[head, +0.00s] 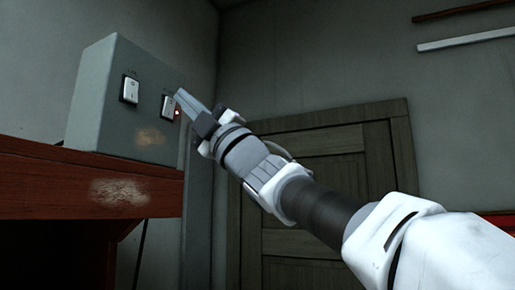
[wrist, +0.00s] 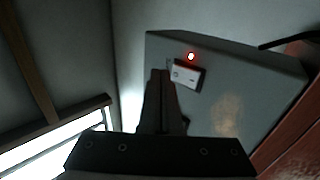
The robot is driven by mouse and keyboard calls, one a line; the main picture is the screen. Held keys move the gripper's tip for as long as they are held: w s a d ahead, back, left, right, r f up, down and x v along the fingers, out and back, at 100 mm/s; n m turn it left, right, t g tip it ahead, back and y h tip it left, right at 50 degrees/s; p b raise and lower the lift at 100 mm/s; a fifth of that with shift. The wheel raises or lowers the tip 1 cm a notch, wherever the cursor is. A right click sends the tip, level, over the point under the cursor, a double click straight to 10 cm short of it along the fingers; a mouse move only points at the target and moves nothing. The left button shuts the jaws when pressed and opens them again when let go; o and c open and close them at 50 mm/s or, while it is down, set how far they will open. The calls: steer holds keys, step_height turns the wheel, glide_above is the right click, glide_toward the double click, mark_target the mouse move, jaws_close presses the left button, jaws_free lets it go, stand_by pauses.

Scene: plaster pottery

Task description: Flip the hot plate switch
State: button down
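A grey-green control box (head: 95,105) stands on a red-brown wooden surface at the left of the head view. It has two white rocker switches on its front face, a left switch (head: 130,89) and a right switch (head: 168,107). A small red light (head: 177,112) glows beside the right switch. The labels are too small to read. My gripper (head: 180,93) is shut and empty, its fingertips right by the right switch; contact cannot be told. In the wrist view my gripper (wrist: 160,75) points at the box beside a switch (wrist: 185,75) with a lit red light (wrist: 191,56).
The wooden surface (head: 70,185) has a worn pale patch on its edge. A dark cable hangs below it. A wooden door (head: 320,180) is behind my arm. Two bars are on the wall at upper right. The space right of the box is open apart from my arm.

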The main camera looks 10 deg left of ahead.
steer(key=shift+w+a, duration=0.15)
steer(key=shift+a, duration=0.35)
stand_by(0.3)
steer(key=shift+d, duration=0.1)
steer(key=s+d+b, duration=0.2)
steer(key=d, duration=0.4)
steer(key=shift+d, duration=0.3)
stand_by(0.5)
